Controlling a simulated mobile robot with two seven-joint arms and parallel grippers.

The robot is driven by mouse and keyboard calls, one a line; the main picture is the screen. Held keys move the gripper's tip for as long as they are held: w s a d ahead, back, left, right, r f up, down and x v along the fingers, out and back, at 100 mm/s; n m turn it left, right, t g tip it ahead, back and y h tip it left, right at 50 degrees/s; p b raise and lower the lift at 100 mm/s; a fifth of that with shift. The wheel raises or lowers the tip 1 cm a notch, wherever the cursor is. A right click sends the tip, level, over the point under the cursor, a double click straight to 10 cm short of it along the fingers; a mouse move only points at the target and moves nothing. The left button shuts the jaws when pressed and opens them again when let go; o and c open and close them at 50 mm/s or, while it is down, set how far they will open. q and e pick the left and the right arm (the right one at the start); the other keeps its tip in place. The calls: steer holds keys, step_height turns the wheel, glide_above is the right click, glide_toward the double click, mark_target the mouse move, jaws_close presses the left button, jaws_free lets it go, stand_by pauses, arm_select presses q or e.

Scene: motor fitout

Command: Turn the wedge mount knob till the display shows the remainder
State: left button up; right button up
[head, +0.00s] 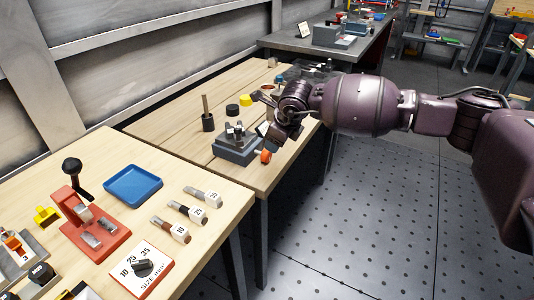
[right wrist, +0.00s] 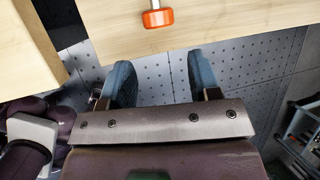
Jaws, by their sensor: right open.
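The wedge mount (head: 236,150) is a dark grey block with metal parts on top, near the front edge of the middle wooden bench. An orange knob (head: 265,156) sticks out on its right side; it also shows in the right wrist view as an orange-red knob (right wrist: 158,18) with a pale shaft at the bench edge. My right gripper (right wrist: 160,66) is open and empty, its two dark fingers pointing toward the knob but apart from it. In the head view my right wrist hides part of the area beside the mount. A reading on the display cannot be made out.
The near bench holds a red press (head: 94,228), a blue tray (head: 133,185), several tagged pieces (head: 188,211) and a size dial (head: 143,266). A black holder with a rod (head: 207,120) stands left of the mount. Open floor (head: 350,210) lies to the right.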

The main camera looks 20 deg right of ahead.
mark_target(270, 154)
steer(key=b+x, duration=0.2)
steer(key=x, duration=0.6)
steer(key=shift+f, duration=0.35)
steer(key=shift+w+a+f, duration=0.1)
steer(key=shift+w+f, duration=0.2)
steer(key=shift+f, duration=0.1)
steer(key=shift+r, duration=0.1)
steer(key=c, duration=0.7)
steer(key=shift+o, duration=0.2)
steer(key=shift+g+y, duration=0.5)
steer(key=shift+w+d+f+m+g+y+b, duration=0.1)
steer(key=shift+d+f+m+g+y+b, duration=0.1)
steer(key=shift+m+g+y+b, duration=0.35)
steer(key=shift+r+g+y, duration=0.1)
steer(key=shift+g+y, duration=0.15)
steer(key=shift+y, duration=0.3)
